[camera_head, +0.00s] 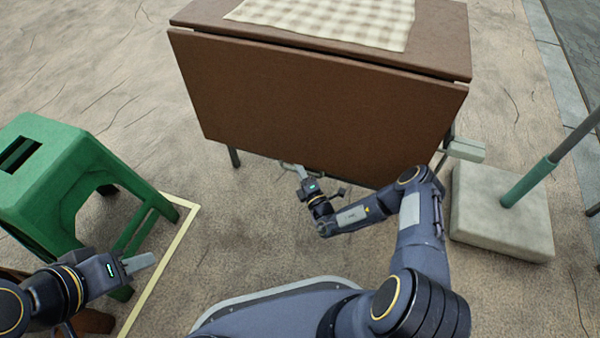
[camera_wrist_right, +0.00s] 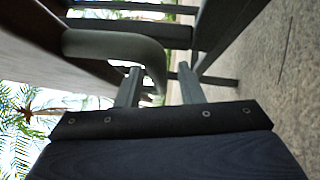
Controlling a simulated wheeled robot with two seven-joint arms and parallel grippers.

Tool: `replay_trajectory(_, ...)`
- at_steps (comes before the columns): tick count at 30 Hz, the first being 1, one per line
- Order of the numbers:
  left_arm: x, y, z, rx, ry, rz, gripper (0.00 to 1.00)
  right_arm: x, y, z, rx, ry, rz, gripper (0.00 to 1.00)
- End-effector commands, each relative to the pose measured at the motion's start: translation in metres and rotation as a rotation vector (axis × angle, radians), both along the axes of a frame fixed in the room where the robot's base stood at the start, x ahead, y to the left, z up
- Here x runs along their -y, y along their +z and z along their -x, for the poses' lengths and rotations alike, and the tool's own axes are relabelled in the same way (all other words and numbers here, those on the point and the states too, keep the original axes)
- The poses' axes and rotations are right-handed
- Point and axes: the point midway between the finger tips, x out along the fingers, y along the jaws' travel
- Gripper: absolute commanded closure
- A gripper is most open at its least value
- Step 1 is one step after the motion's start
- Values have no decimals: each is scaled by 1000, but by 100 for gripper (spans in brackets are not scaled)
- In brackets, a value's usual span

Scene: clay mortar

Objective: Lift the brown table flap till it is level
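The brown table flap (camera_head: 310,110) hangs down from the front edge of the brown table (camera_head: 440,35), well below level. A grey curved handle (camera_head: 288,165) shows at its lower edge. My right gripper (camera_head: 302,172) is low, at this lower edge by the handle. In the right wrist view its two fingers (camera_wrist_right: 160,88) stand apart, and the bent end of the handle (camera_wrist_right: 150,52) reaches down between them. I see no firm grip on it. My left gripper (camera_head: 138,263) is at lower left, away from the flap; its finger gap cannot be made out.
A green stool (camera_head: 45,175) stands at the left, close to my left gripper. A pale concrete block (camera_head: 500,215) with a green-sleeved pole stands at the right, near my right arm. A checked cloth (camera_head: 335,20) lies on the tabletop. Table legs (camera_wrist_right: 220,35) stand beyond the handle.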

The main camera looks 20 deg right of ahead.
Motion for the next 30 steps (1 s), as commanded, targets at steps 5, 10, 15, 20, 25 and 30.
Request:
replay_trajectory(5, 0, 0, 0, 0, 0, 0, 64, 0, 1, -1, 0, 0, 0, 66)
replay_trajectory(10, 0, 0, 0, 0, 0, 0, 64, 0, 1, -1, 0, 0, 0, 78)
replay_trajectory(15, 0, 0, 0, 0, 0, 0, 64, 0, 1, -1, 0, 0, 0, 100)
replay_trajectory(20, 0, 0, 0, 0, 0, 0, 64, 0, 0, -1, 0, 1, 0, 100)
replay_trajectory(25, 0, 1, 0, 0, 0, 0, 64, 0, 1, 0, -2, 1, 0, 100)
replay_trajectory(30, 0, 11, 0, 0, 0, 0, 64, 7, 4, 11, -28, -2, -17, 100)
